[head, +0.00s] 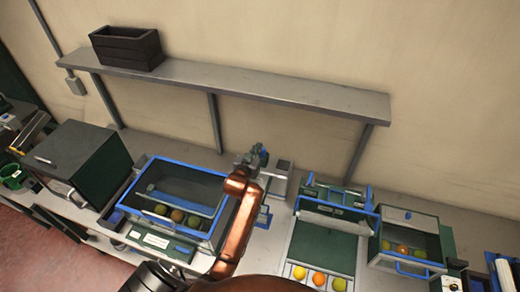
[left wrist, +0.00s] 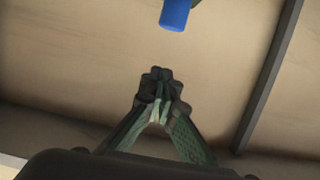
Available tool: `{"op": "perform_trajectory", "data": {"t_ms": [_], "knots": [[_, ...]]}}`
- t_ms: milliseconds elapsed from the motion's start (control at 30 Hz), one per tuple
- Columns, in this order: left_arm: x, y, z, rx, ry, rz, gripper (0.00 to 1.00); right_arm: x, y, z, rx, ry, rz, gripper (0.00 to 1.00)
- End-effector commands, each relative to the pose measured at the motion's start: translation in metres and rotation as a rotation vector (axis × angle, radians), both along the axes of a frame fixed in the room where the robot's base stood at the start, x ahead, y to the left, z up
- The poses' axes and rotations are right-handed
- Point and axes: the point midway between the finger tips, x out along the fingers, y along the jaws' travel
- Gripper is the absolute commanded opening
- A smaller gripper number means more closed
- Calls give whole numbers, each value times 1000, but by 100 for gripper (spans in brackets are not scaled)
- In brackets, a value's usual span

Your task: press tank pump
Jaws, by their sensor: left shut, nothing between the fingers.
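The tank (head: 212,236) is a blue-rimmed, dark-walled box on the bench, left of centre in the head view, with several oranges and green fruits inside. My copper left arm passes in front of its right side. My left gripper (head: 257,156) is above the tank's back right corner; it is shut and empty. In the left wrist view its closed fingertips (left wrist: 160,80) point up at the wall. A blue cylinder (left wrist: 175,14) shows at the top of that view, apart from the fingertips; I cannot tell whether it belongs to the pump. My right gripper is not in view.
A grey shelf (head: 290,94) runs along the wall with a dark crate (head: 127,48) on it. A dark box (head: 80,155) stands left of the tank. To the right are a fruit rack (head: 322,248) and a blue-framed bin (head: 408,218) with fruit.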

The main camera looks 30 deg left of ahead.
Motion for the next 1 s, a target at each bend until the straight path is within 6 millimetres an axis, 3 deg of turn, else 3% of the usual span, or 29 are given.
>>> {"op": "perform_trajectory", "data": {"t_ms": [200,300,500,1000], "knots": [[37,9,-11,-1,4,1,0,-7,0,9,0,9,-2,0],[34,8,-29,-2,6,0,0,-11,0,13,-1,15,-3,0],[34,8,-46,0,2,0,0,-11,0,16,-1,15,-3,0],[33,8,-57,0,1,0,0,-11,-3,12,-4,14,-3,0]]}}
